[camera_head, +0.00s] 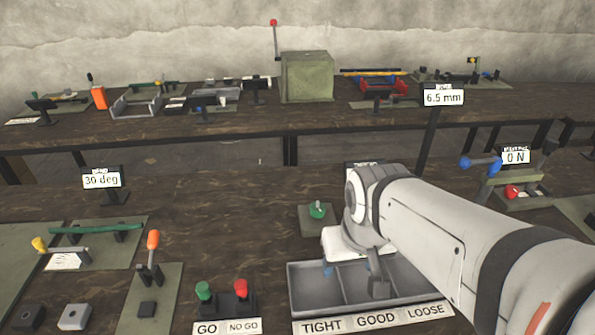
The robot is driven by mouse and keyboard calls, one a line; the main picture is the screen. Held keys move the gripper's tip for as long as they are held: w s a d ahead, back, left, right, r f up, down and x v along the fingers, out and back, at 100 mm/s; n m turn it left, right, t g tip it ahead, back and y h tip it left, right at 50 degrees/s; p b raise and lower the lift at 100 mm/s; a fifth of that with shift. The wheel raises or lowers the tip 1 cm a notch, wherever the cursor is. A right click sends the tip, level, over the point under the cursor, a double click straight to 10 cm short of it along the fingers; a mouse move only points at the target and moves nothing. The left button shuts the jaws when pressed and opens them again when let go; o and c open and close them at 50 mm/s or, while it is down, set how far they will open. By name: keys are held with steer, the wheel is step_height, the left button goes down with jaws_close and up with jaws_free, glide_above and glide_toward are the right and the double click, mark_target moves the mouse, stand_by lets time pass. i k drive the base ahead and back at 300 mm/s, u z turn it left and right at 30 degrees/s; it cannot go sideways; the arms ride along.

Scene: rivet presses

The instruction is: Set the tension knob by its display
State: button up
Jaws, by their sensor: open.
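A green knob (317,209) sits on a small green base plate (309,222) on the near bench, just left of my arm. A dark display sign (358,165) stands behind my wrist. My arm covers most of it, so its reading is hidden. My gripper (378,287) hangs below my wrist over the grey tray, to the right of and nearer than the knob, apart from it. It looks dark, open and empty; its fingers are small and partly unclear.
The grey divided tray (300,297) bears labels TIGHT, GOOD and LOOSE. Left of it stand green and red GO/NO GO buttons (222,291) and an orange-handled lever (153,242). Displays read 30 deg (101,181), 6.5 mm (443,98) and 0 N (515,157). Bench left of the knob is clear.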

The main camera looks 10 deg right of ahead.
mark_target(511, 192)
steer(key=u, duration=0.1)
steer(key=k, duration=0.5)
steer(key=z, duration=1.3)
steer(key=k, duration=1)
steer(key=u, duration=0.55)
steer(key=i, duration=1.05)
steer(key=u, duration=0.05)
